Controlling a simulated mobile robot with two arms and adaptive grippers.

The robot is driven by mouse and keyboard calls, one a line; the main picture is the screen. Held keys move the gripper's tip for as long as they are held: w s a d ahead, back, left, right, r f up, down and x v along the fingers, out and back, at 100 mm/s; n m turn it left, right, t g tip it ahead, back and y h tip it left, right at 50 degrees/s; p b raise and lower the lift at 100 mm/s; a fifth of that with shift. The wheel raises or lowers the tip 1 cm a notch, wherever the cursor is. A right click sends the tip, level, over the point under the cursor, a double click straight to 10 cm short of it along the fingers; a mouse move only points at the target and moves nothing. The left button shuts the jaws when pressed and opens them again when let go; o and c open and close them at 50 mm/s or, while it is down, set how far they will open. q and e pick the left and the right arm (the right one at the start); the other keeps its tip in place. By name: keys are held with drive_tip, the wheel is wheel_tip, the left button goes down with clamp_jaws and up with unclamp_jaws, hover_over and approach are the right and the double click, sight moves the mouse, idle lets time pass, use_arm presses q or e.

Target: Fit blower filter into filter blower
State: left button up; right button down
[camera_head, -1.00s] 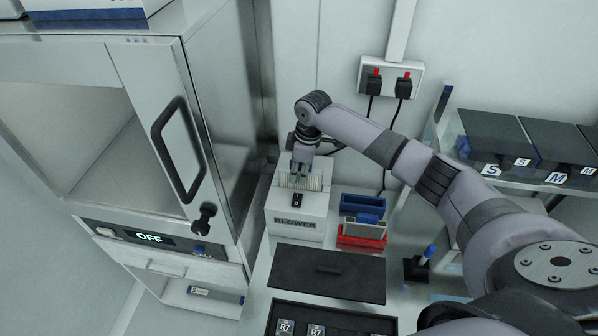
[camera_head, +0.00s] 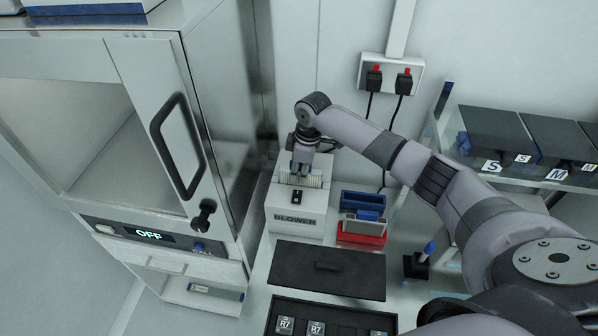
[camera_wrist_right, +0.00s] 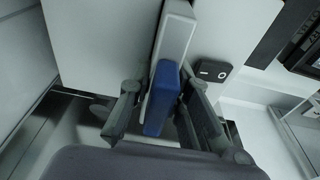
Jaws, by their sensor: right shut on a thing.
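The filter blower (camera_head: 296,222) is a white box labelled BLOWER with a black switch on top, in the middle of the head view. My right gripper (camera_head: 300,174) is over its top. In the wrist view my right gripper (camera_wrist_right: 164,112) is shut on the blue grip (camera_wrist_right: 162,98) of the blower filter, whose pale, narrow frame (camera_wrist_right: 174,38) reaches toward the blower's white top (camera_wrist_right: 228,28), beside the switch. How deep the filter sits in the blower is hidden. My left gripper is out of view.
A blue holder (camera_head: 362,203) and a red holder (camera_head: 361,238) stand right of the blower. A dark flat lid (camera_head: 328,270) lies in front, with a dark tray (camera_head: 350,316) nearer. A steel cabinet with a handled door (camera_head: 160,130) stands close on the left.

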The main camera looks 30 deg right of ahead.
drive_tip(key=shift+f, duration=0.55)
idle(0.5)
drive_tip(key=shift+r, duration=0.2)
idle(0.7)
drive_tip(key=c, duration=1.7)
unclamp_jaws()
drive_tip(key=shift+r, duration=1)
drive_tip(key=shift+o, duration=0.3)
